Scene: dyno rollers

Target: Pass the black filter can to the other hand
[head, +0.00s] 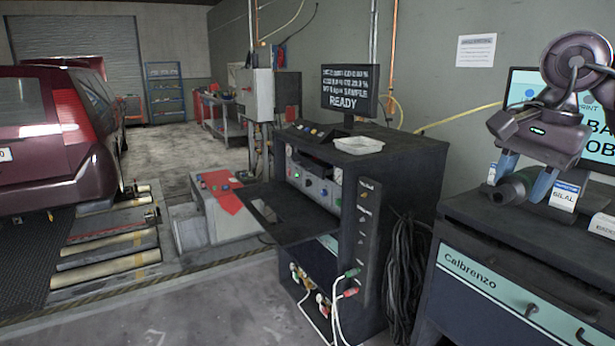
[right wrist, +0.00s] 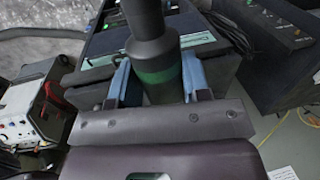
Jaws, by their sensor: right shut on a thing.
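The black filter can (head: 514,188) is a dark cylinder held at the right of the head view, above the front of a dark cabinet. In the right wrist view the can (right wrist: 152,55) shows a green band and a narrower neck pointing away from the palm. My right gripper (head: 525,180) is shut on the can, with one blue finger on each side of it. Both fingers also show in the right wrist view. My left gripper is in neither view.
The dark Calbrenzo cabinet (head: 535,270) carries name cards, one reading BILAL (head: 564,197). A screen (head: 600,148) stands behind my right arm. A console (head: 365,180) with a white tray (head: 358,145) stands left of it.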

